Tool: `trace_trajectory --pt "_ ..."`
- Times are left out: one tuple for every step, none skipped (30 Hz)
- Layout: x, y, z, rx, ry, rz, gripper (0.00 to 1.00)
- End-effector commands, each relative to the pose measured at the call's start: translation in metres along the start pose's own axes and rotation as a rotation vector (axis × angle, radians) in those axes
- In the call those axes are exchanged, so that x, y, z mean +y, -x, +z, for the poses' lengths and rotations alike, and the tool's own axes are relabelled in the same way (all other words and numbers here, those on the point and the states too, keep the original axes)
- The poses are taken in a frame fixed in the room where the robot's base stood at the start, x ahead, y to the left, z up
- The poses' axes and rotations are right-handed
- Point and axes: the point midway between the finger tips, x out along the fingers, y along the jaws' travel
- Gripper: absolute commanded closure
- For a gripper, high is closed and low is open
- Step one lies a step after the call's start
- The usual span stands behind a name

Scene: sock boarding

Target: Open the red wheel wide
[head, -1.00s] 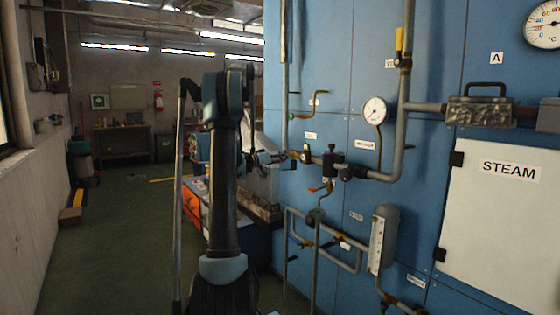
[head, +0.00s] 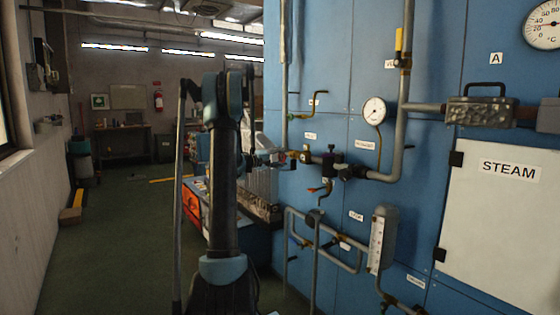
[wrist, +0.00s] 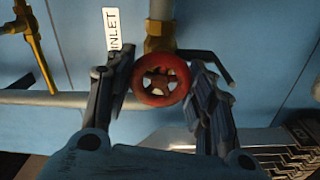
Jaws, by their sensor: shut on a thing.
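The red wheel (wrist: 162,79) is a small spoked handwheel below a brass valve body (wrist: 160,38) in the wrist view. My gripper (wrist: 163,82) has one finger on each side of the wheel and is shut on its rim. In the head view my gripper (head: 281,158) is at the pipework on the left part of the blue panel, and the wheel there is small and mostly hidden by the fingers. An INLET label (wrist: 117,30) is on the panel beside the valve.
A blue panel (head: 340,100) carries grey pipes (head: 400,130), a round gauge (head: 374,111) and a glass level gauge (head: 377,243). A white STEAM door (head: 500,210) is at the right. Green floor (head: 120,240) is open at the left.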

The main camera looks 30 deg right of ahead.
Motion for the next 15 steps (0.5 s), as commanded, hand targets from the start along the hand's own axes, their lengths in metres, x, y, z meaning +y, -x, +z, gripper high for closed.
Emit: trace_trajectory --pt "-0.0011 0.0009 -0.0036 0.007 0.041 -0.002 0.74" --pt "-0.0012 0.0010 -0.0036 0.007 0.069 -0.002 0.74" --pt "-0.0013 0.0010 -0.0035 0.007 0.108 -0.002 0.74" --pt "-0.0014 0.0010 -0.0035 0.007 0.136 -0.002 0.74" --pt "-0.0014 0.0010 -0.0035 0.007 0.164 -0.002 0.74" --pt "-0.0015 0.0010 -0.0035 0.007 0.203 -0.002 0.74" --pt "-0.0016 0.0010 -0.0035 0.007 0.231 -0.002 0.74" --pt "-0.0017 0.0011 -0.0035 0.007 0.259 -0.002 0.74" --pt "-0.0017 0.0011 -0.0034 0.007 0.298 -0.002 0.74" --pt "-0.0018 0.0011 -0.0034 0.007 0.326 -0.002 0.74" --pt "-0.0019 0.0011 -0.0034 0.007 0.354 -0.002 0.74" --pt "-0.0020 0.0012 -0.0033 0.007 0.393 -0.002 0.74" --pt "-0.0020 0.0012 -0.0033 0.008 0.421 -0.002 0.74" --pt "-0.0021 0.0012 -0.0032 0.007 0.449 -0.002 0.74" --pt "-0.0022 0.0012 -0.0032 0.008 0.487 -0.002 0.74"
